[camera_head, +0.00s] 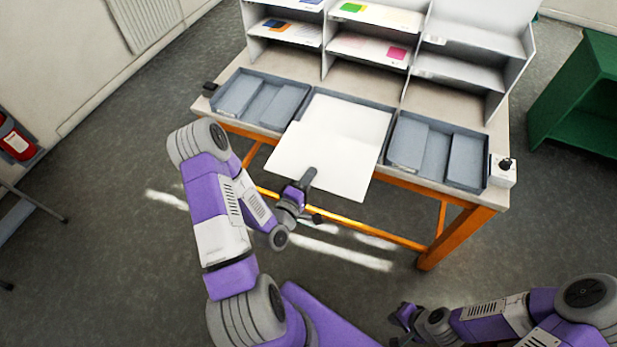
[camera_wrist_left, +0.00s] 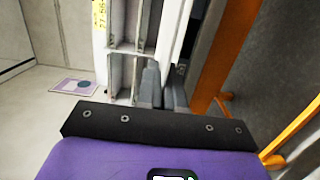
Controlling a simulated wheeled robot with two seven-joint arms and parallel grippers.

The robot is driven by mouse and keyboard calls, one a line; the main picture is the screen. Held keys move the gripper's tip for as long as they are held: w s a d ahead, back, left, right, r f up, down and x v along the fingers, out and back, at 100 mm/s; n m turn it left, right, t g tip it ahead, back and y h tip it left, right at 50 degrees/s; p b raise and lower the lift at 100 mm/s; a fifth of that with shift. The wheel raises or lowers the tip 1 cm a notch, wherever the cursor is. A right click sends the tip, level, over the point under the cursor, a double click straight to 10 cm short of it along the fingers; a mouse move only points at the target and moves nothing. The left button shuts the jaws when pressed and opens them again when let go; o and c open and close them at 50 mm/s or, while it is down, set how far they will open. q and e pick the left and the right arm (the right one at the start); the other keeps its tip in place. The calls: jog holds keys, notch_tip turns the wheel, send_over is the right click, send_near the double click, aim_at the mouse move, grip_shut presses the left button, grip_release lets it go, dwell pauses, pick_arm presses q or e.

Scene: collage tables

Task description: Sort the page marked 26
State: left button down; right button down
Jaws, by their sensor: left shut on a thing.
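A blank-looking white page (camera_head: 320,160) slopes out over the table's front edge; no number is legible on it. My left gripper (camera_head: 308,180) is shut on the page at its near edge, and the fingers (camera_wrist_left: 163,88) also show in the left wrist view. The page's far part overlaps the middle tray (camera_head: 384,150), where more white paper lies; I cannot tell exactly where one sheet ends. My right gripper (camera_head: 402,318) is low at the bottom of the head view, away from the table, and its jaws are too small to read.
Grey trays stand at the left (camera_head: 268,82) and right (camera_head: 438,128) of the table (camera_head: 487,190). Behind them is a shelf rack (camera_head: 470,72) with several papers bearing coloured squares. A small white box with a black knob (camera_head: 503,172) is at the right corner. A green cabinet (camera_head: 585,95) stands further right.

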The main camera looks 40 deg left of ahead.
aim_at(330, 137)
pick_arm(q)
jog(key=w+a, duration=0.1)
jog(key=w, duration=0.4)
jog(key=w+a, duration=0.1)
jog(key=w, duration=0.4)
jog(key=w+a, duration=0.1)
jog(key=w, duration=0.5)
jog(key=shift+a+p, duration=0.35)
jog(key=shift+p, duration=0.05)
notch_tip(330, 137, down, 4)
jog(key=b, duration=0.4)
jog(key=shift+f, duration=0.15)
jog(key=c, duration=1.2)
grip_release()
jog(key=shift+s, duration=0.1)
jog(key=s, duration=0.7)
jog(key=shift+s+d+p, duration=0.25)
jog(key=shift+d+p, duration=0.15)
